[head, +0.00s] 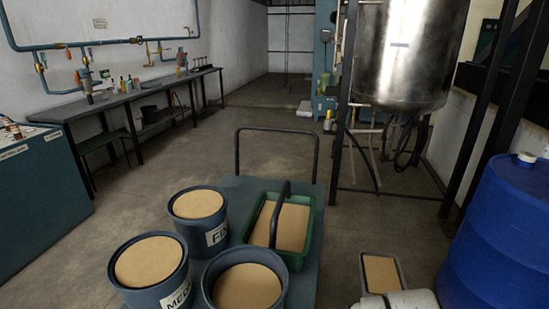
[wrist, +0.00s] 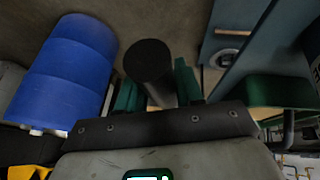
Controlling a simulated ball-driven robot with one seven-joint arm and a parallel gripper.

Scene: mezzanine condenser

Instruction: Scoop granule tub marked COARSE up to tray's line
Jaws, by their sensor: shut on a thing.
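A green tray (head: 314,225) with a dark arched handle sits on the blue cart, holding tan granules; I cannot make out its line. Three grey-blue tubs of tan granules stand left of it: one reads FIN (head: 216,234), one reads MED (head: 178,287). The front tub (head: 284,277) shows no label, so no COARSE mark is visible. A grey scoop (head: 364,272) with tan granules in it is held level to the right of the cart. My gripper (wrist: 157,85) is shut on its dark round handle (wrist: 150,62), between green fingers in the wrist view.
The cart (head: 228,183) has a dark push rail at its far end. A blue barrel (head: 500,235) stands close on the right. A steel tank (head: 408,55) on a black frame stands behind. A long bench (head: 125,97) lines the left wall. Floor is clear beyond the cart.

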